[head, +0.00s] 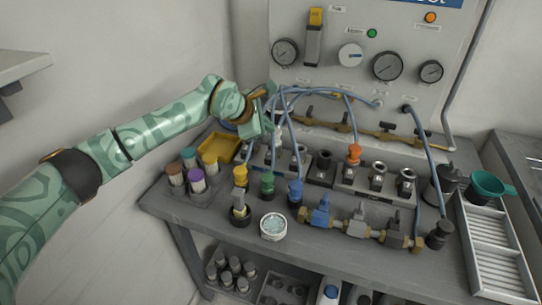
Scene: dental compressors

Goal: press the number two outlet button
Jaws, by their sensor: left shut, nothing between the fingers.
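My left gripper (266,112) is at the end of the green patterned arm that comes in from the left. It is shut and empty, in front of the panel's lower left, near the blue hoses (300,92). Outlet fittings stand in a row on grey blocks on the bench; one black fitting (323,158) is right of the gripper, and one has an orange top (354,153). The fittings behind the hoses are partly hidden. Number labels are too small to read, so I cannot tell which outlet is number two. My right gripper is not in view.
A grey panel (405,105) with gauges, a green lamp or button (372,33) and an orange one (430,17) stands behind. Colored jars (197,180), a yellow tray (222,147), a white cup (273,227) and a valve manifold (357,229) crowd the bench. A green funnel (488,184) is right.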

